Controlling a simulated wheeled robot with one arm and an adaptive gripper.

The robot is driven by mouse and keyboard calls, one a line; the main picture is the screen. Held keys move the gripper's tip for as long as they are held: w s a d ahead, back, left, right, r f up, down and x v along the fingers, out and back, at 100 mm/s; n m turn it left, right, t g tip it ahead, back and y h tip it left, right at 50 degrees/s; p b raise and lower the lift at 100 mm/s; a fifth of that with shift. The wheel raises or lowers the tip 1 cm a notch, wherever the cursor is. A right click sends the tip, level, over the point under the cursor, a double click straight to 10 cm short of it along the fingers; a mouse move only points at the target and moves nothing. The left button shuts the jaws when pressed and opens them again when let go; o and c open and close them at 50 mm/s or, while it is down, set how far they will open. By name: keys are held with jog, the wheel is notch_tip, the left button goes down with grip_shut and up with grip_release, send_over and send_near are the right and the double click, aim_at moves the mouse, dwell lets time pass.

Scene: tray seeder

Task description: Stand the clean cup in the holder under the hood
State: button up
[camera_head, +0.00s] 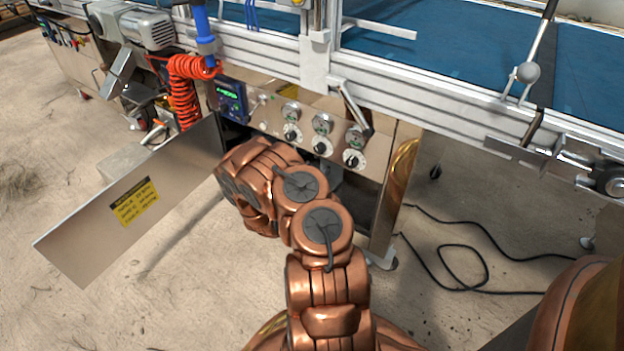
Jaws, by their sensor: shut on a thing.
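My copper-coloured arm reaches from the bottom of the head view to the dark opening (350,190) below the machine's control panel. My gripper is not visible; the bulky arm joints and the machine front cover the area where the arm ends. I cannot make out the clean cup or the holder. I cannot tell which part is the hood. A metal panel like an open door (85,240), with a yellow label (134,201), stands out to the left of the opening.
The control panel (270,118) with dials and a lit display sits just above my arm. An orange coiled hose (184,92) hangs at its left. The blue belt (450,60) lies above. Black cables (470,250) lie on the sandy floor at right. The front left floor is clear.

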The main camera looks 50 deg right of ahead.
aim_at(323, 170)
jog(key=shift+d+b, duration=0.9)
jog(key=shift+d, duration=0.25)
jog(key=b+x, duration=0.3)
jog(key=shift+s+d+f, duration=0.1)
jog(key=shift+s+d, duration=0.15)
jog(key=shift+d, duration=0.2)
jog(key=shift+a+f+b, duration=0.1)
jog(key=shift+f+b, duration=0.25)
jog(key=shift+f, duration=0.75)
jog(key=shift+f, duration=0.15)
jog(key=o, duration=1.7)
jog(key=shift+a, duration=0.1)
jog(key=shift+v, duration=5.9)
